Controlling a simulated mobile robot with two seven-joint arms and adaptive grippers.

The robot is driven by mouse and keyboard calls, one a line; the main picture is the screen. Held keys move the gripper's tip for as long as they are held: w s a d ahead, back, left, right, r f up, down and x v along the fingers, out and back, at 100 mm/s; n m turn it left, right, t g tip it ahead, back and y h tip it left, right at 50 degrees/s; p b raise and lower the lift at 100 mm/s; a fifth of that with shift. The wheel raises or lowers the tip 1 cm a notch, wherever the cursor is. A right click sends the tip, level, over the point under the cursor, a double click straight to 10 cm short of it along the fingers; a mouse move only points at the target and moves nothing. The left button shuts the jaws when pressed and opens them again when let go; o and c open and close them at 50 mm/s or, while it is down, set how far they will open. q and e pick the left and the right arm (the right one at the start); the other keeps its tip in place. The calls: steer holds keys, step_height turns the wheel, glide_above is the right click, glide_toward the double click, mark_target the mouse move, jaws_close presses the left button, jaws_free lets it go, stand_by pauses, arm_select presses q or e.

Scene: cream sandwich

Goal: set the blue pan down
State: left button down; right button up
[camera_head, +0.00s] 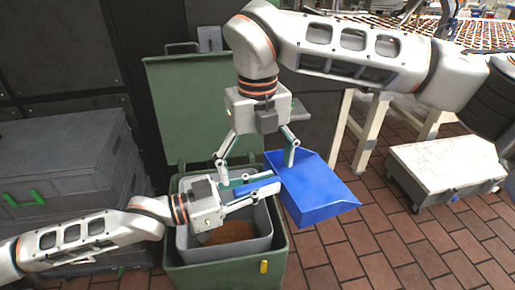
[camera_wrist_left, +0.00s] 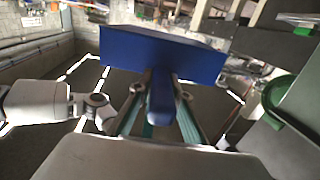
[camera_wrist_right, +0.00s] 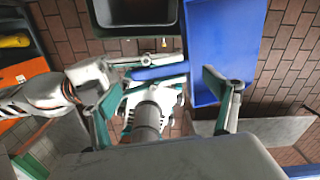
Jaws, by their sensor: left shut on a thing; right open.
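The blue pan (camera_head: 315,192) is a scoop-shaped dustpan with a handle, held in the air to the right of the green bin. My left gripper (camera_head: 262,190) is shut on its handle, which also shows between the fingers in the left wrist view (camera_wrist_left: 161,98). My right gripper (camera_head: 257,150) is open above the handle, with its fingers apart. In the right wrist view the pan (camera_wrist_right: 222,50) lies beyond the right fingertips, and the handle runs between the fingers. Whether the right fingers touch the pan is unclear.
The green bin (camera_head: 215,277), lid raised, holds a grey inner bin (camera_head: 262,243) with brown contents below the grippers. Grey cases (camera_head: 60,160) stand at left. A white-topped wheeled cart (camera_head: 445,162) stands at right. Brick floor (camera_head: 350,250) is clear at front right.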

mark_target(258, 184)
steer(key=shift+f, duration=2.8)
steer(key=c, duration=1)
arm_select(q)
steer(key=c, duration=1.8)
jaws_free()
